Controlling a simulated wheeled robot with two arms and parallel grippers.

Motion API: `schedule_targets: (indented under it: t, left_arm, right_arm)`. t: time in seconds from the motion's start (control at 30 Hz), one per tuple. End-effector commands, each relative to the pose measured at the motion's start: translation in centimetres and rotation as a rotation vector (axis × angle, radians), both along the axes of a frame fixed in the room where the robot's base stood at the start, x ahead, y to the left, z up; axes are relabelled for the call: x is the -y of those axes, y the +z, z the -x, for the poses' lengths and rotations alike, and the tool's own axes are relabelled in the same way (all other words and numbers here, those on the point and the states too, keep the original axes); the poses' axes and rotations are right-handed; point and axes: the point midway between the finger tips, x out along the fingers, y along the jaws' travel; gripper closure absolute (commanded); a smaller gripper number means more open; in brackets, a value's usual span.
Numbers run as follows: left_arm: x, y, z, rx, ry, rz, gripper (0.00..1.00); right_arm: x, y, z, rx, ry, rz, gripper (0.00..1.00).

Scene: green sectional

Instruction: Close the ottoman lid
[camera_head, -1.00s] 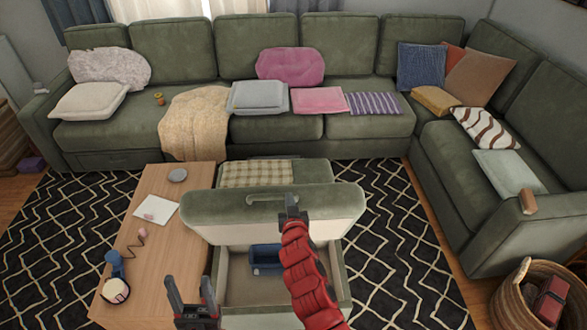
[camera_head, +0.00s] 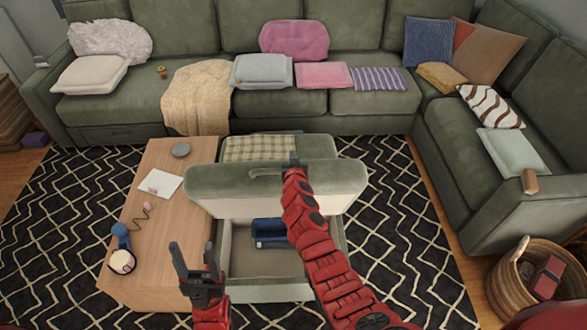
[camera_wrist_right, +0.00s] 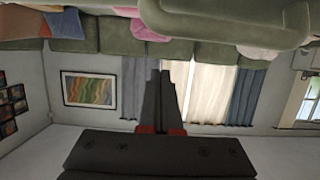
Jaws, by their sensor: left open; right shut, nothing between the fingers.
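The green ottoman (camera_head: 236,262) stands in the middle of the rug. Its padded lid (camera_head: 240,190) is raised and tilted at the back, so the inside shows. In the right wrist view the fingers show shut, and a near green padded shape at the top appears to be the lid (camera_wrist_right: 220,22). My left gripper (camera_head: 195,258) is open and empty, left of the ottoman's front.
A blue item (camera_head: 270,232) lies inside the ottoman. A wooden table (camera_head: 160,240) with small objects stands close on the left. The green sectional (camera_head: 275,104) runs behind and to the right. A wicker basket (camera_head: 510,285) is at front right. Patterned rug (camera_head: 400,240) is clear right of the ottoman.

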Motion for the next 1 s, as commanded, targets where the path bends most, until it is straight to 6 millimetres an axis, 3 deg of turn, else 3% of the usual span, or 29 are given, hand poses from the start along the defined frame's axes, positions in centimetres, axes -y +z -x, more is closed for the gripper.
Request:
schedule_targets:
  t: [0.03,0.3,0.77,1.0]
  left_arm:
    - [0.0,-0.4,0.0,0.0,0.0,0.0,0.41]
    - [0.0,-0.4,0.0,0.0,0.0,0.0,0.41]
    - [0.0,-0.5,0.0,0.0,0.0,0.0,0.41]
    - [0.0,-2.5,0.0,0.0,0.0,0.0,0.41]
  right_arm:
    - [-0.1,-0.2,-0.5,0.003,0.001,0.001,1.0]
    - [-0.1,-2.8,1.8,0.003,0.003,0.0,1.0]
    - [0.0,-3.2,2.0,0.004,0.002,-0.001,1.0]
    - [0.9,-4.6,2.0,0.023,-0.001,-0.003,1.0]
